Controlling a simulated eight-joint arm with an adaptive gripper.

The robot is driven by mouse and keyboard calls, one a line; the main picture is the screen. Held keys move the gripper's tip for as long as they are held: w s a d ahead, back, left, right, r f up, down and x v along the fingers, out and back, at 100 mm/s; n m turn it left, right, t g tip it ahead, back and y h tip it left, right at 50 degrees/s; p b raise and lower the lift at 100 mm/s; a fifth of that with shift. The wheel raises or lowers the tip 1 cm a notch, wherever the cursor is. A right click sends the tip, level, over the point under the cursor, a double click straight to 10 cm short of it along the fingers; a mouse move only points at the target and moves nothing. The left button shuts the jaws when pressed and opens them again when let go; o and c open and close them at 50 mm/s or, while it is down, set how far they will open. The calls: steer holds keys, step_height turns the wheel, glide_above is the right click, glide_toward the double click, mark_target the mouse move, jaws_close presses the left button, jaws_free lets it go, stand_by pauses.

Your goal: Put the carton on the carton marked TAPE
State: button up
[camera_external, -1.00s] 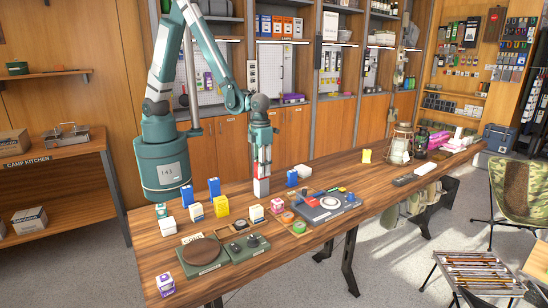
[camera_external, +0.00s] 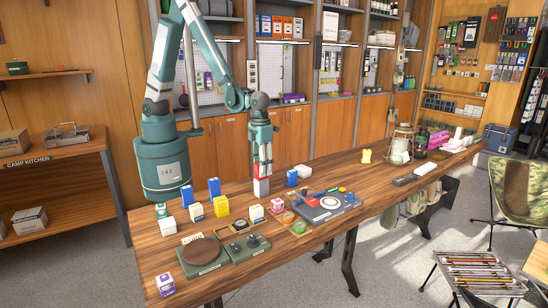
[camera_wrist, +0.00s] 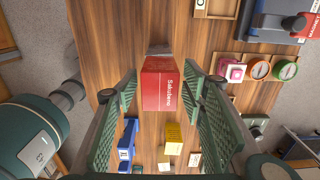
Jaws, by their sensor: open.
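A red carton (camera_wrist: 160,88) with white lettering lies between my gripper's spread fingers in the wrist view. In the external view it shows as red (camera_external: 262,170) between the fingertips, directly above a white block (camera_external: 261,188) on the table. I cannot tell whether that block is a separate carton under the red one. My gripper (camera_external: 262,168) is open, pointing down around the red carton. A grey edge (camera_wrist: 160,48) shows just beyond the carton in the wrist view. I cannot read TAPE on any carton.
Blue cartons (camera_external: 214,190), a yellow carton (camera_external: 221,206) and white cartons (camera_external: 168,226) stand left of my gripper. A board (camera_external: 326,205) with tools and round pieces is to the right. A purple-and-white carton (camera_external: 165,285) stands at the near left corner. The table's right middle is mostly clear.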

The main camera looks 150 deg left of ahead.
steer(key=shift+r, duration=5.6)
steer(key=shift+d+r, duration=0.35)
steer(key=shift+d, duration=0.05)
steer(key=s+d+r+n+t, duration=0.2)
steer(key=s+d+r+n, duration=0.2)
steer(key=d, duration=0.6)
steer(key=s+d+r+n+t, duration=0.2)
steer(key=d+r+n, duration=0.5)
steer(key=d, duration=0.4)
steer(key=s+d+r+n+t, duration=0.3)
steer(key=s+d+r+n, duration=0.2)
steer(key=d, duration=0.6)
steer(key=shift+s+r+n, duration=0.35)
steer(key=shift+r+n, duration=0.2)
steer(key=shift+n, duration=0.45)
steer(key=shift+d, duration=0.1)
